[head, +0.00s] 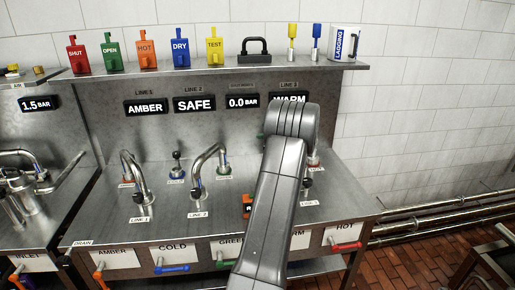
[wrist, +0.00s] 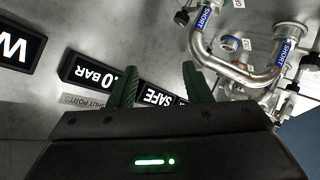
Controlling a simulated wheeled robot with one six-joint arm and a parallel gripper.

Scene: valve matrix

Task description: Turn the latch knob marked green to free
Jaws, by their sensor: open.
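A green ring (head: 224,171) sits at the far foot of the middle bent pipe on the steel bench in the head view. The front label GREEN (head: 230,245) has a green handle (head: 226,263) below it, partly hidden by my arm. I cannot tell for certain which part is the green latch knob.
A bent pipe (wrist: 240,72) with blue SHORT bands stands right of the fingers in the wrist view. A black knob on a blue base (head: 176,180) stands between two pipes. Coloured tags line the shelf (head: 215,75).

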